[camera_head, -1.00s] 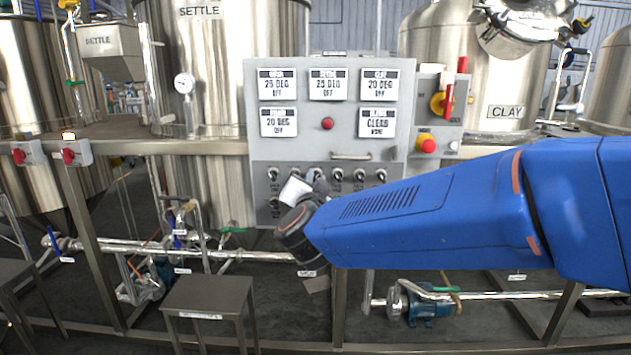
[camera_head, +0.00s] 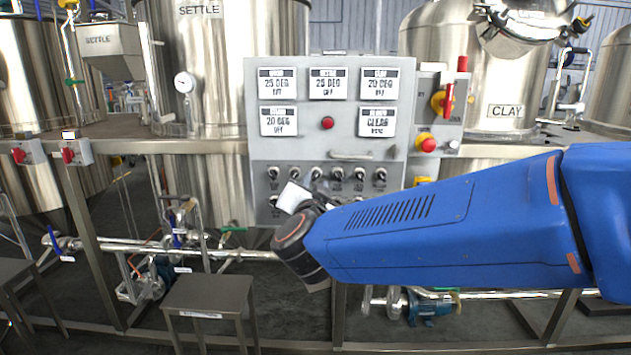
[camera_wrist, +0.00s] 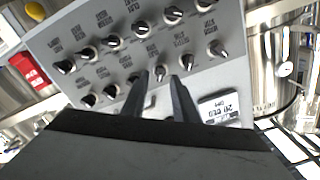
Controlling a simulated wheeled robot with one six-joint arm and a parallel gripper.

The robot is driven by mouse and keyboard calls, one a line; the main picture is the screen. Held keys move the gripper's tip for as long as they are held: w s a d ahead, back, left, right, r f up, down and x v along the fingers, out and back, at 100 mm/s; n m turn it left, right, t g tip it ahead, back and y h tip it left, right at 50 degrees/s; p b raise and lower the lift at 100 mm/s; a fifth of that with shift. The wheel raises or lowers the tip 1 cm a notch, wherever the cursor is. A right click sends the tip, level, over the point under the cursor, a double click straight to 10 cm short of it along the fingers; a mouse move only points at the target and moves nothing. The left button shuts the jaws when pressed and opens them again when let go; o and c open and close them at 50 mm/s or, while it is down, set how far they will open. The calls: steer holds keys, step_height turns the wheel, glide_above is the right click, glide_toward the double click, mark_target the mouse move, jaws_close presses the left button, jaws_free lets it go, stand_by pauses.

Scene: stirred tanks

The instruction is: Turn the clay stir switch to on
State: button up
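The grey control panel (camera_head: 400,145) carries two rows of dark knob switches on its lower part. The labels at the switches are too small or blurred to read, so I cannot tell which is the clay stir switch. The clay display (camera_head: 380,84) at the panel's upper right appears to read 20 DEG, OFF. My gripper (camera_wrist: 163,82) is open, its two dark fingers apart and pointing at the panel. A switch (camera_wrist: 160,72) of the row nearer the displays shows between and just beyond the fingertips. Whether they touch it is unclear. In the head view my wrist hides much of the lower row.
Neighbouring switches (camera_wrist: 187,62) and (camera_wrist: 133,78) sit close on both sides. A red button (camera_head: 327,123) and a bar handle (camera_head: 351,155) are above the rows. A red stop button (camera_head: 428,145) is at the right. A dark stool (camera_head: 208,293) stands below left.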

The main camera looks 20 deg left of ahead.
steer(key=v, duration=1.4)
steer(key=shift+w+d, duration=0.1)
steer(key=w+d+r+n+g+y, duration=0.1)
steer(key=w+d+n+g+y, duration=0.1)
steer(key=w+d+n+y, duration=0.25)
steer(key=d+f+g, duration=0.3)
steer(key=d+f, duration=0.1)
steer(key=d, duration=0.8)
steer(key=s+d+f+g+h, duration=0.2)
steer(key=s+d+f, duration=0.3)
steer(key=d, duration=0.4)
steer(key=s+d+f+g+h, duration=0.3)
steer(key=s+d+f, duration=0.3)
steer(key=d, duration=0.4)
steer(key=s+d+f+m+g+h, duration=0.1)
steer(key=s+d+f+g+h, duration=0.1)
steer(key=s+d+f, duration=0.4)
steer(key=s+d+h, duration=0.1)
steer(key=d, duration=0.3)
steer(key=shift+s+f+g, duration=0.25)
steer(key=shift+s+g, duration=0.1)
steer(key=shift+g, duration=0.05)
steer(key=shift+h, duration=0.25)
